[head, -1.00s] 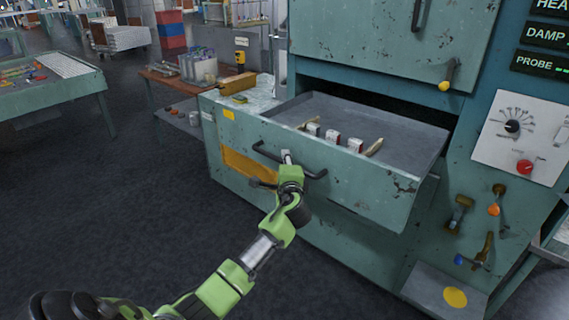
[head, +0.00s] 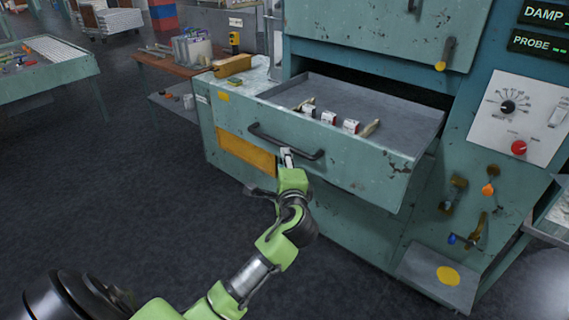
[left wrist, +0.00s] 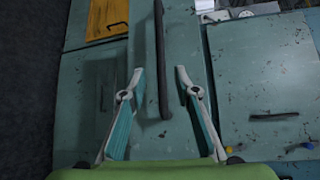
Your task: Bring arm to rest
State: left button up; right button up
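My left arm reaches from the lower left to the front of a pulled-out grey drawer (head: 385,110) in the teal cabinet. My left gripper (head: 286,157) is at the dark bar handle (head: 265,134) on the drawer's front. In the left wrist view my left gripper (left wrist: 161,72) has its two fingers spread, and the handle (left wrist: 162,95) runs between them with a gap on each side. The fingers hold nothing. How far the tips stand from the bar is hard to tell. My right gripper is in neither view.
The drawer holds small white-and-red blocks (head: 329,118) and tan pieces (head: 370,128). Knobs and levers (head: 488,188) stick out of the cabinet at right. A work table (head: 45,75) stands at far left. The dark floor (head: 110,190) at left is clear.

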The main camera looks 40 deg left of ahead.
pick_arm(q)
jog(key=shift+s+d, duration=0.15)
dwell(0.4)
jog(key=s+d+f+g+h+b, duration=0.1)
jog(key=s+d+f+g+h, duration=0.15)
jog(key=f, duration=1.35)
jog(key=s+d+f+g+h, duration=0.1)
jog(key=s+d+f+h, duration=0.15)
jog(key=f, duration=1.45)
jog(key=s+d+f+n+g+h+b, duration=0.1)
jog(key=s+d+f+g+h, duration=0.15)
jog(key=s+f, duration=0.65)
jog(key=s+d+f+n+g+h, duration=0.1)
jog(key=s+d+f+n, duration=0.15)
jog(key=s+f, duration=0.65)
jog(key=s+d+f+n+g, duration=0.1)
jog(key=s+d+f, duration=0.1)
jog(key=s+f, duration=0.3)
jog(key=s+d+f+n+g+h+b, duration=0.1)
jog(key=s+f, duration=0.4)
jog(key=s, duration=0.9)
jog(key=s+d+f+n+g+h, duration=0.1)
jog(key=s+d+f+n+g, duration=0.1)
jog(key=s+f, duration=0.4)
jog(key=s+d+n, duration=0.1)
jog(key=s, duration=0.3)
jog(key=shift+b, duration=0.3)
